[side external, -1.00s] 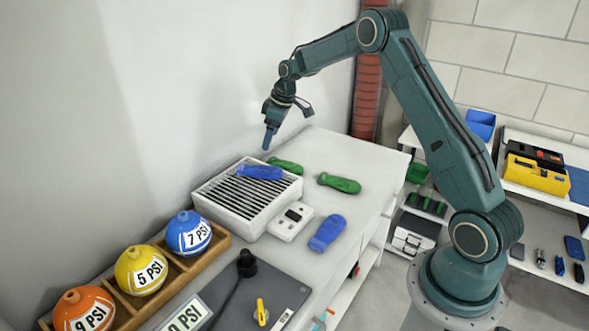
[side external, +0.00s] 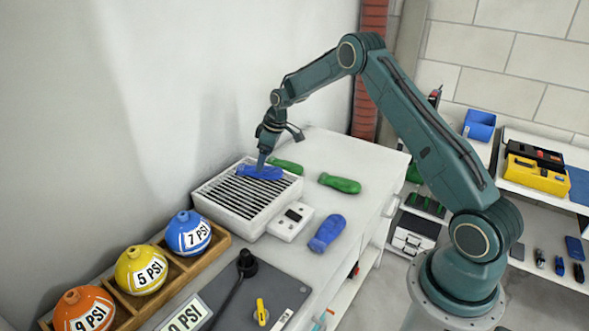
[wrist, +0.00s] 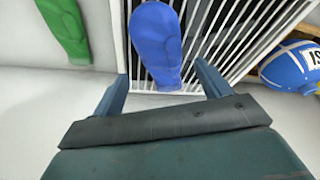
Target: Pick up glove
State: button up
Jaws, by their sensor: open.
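A blue glove (side external: 259,173) lies on the slatted grille of a white box. It also shows between my finger tips in the wrist view (wrist: 156,42). My gripper (side external: 263,166) is open, pointing down just above or at this blue glove. In the wrist view my two fingers (wrist: 162,84) are spread on either side of the glove's near end; I cannot tell if they touch it. A green glove (side external: 287,166) lies just behind the box, also at the upper left of the wrist view (wrist: 66,28). Another green glove (side external: 340,184) and another blue glove (side external: 327,233) lie on the white bench.
The white grille box (side external: 228,222) stands near the wall, with a small white unit (side external: 290,222) beside it. A wooden rack (side external: 215,253) of blue, yellow and orange balls and a dark panel (side external: 283,292) are nearer. The bench's far end is clear.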

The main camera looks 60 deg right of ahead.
jog(key=shift+x, duration=2.15)
jog(key=shift+a, duration=0.2)
jog(key=shift+s, duration=0.1)
jog(key=c, duration=1.1)
jog(key=shift+o, duration=0.2)
jog(key=shift+r, duration=0.2)
notch_tip(320, 180, up, 20)
jog(key=shift+f, duration=0.15)
